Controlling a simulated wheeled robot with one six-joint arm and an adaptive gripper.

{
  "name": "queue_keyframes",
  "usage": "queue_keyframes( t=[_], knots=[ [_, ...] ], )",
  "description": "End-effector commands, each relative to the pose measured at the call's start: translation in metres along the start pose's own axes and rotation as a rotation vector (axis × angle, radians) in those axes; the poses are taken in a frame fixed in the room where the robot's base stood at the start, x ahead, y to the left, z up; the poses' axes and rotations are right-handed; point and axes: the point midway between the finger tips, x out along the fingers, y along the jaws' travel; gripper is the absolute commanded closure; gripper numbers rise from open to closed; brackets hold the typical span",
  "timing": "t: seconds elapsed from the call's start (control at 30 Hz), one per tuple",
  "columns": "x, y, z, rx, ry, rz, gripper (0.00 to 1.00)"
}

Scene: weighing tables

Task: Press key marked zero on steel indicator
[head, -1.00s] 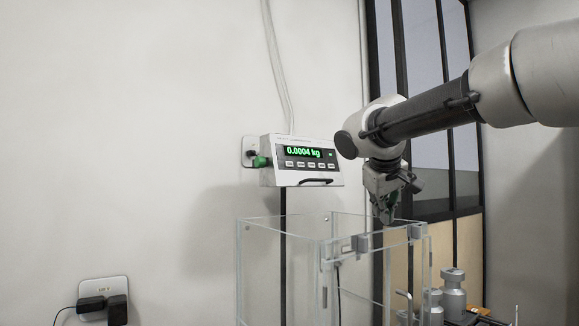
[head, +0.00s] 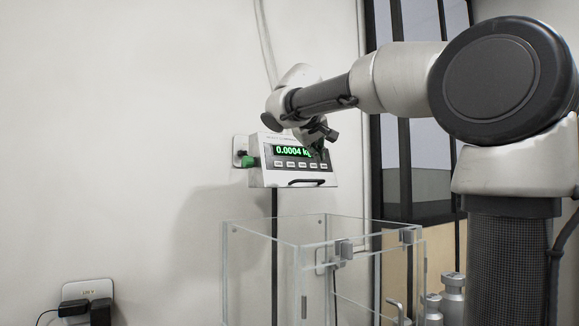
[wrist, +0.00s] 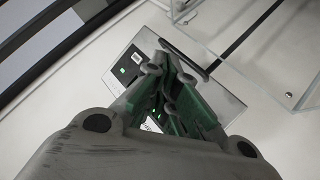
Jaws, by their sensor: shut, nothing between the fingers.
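The steel indicator (head: 262,178) is mounted against the wall in the head view. Its green display (head: 288,151) reads 0.0004, with the unit partly covered by my gripper. A row of several small keys (head: 290,164) runs below it; their markings are too small to read. My gripper (head: 322,154) is shut and empty, in front of the indicator's right part. In the wrist view the closed fingers (wrist: 166,68) overlap the indicator's face (wrist: 222,102) and hide most of its keys and display. I cannot tell whether the fingertips touch it.
A clear-walled box (head: 250,262) stands below the indicator, and its corner shows in the wrist view (wrist: 275,50). Metal weights (head: 453,298) stand to its right. A wall socket with black plugs (head: 100,310) is at lower left. A dark-framed window is behind my arm.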

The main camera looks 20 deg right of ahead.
Motion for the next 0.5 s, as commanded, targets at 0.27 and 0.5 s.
queue_keyframes(
  t=[0.27, 0.5],
  knots=[
    [0.008, -0.006, -0.004, -0.002, -0.002, -0.001, 1.0],
    [0.031, -0.023, -0.02, -0.002, -0.004, -0.001, 1.0]
  ],
)
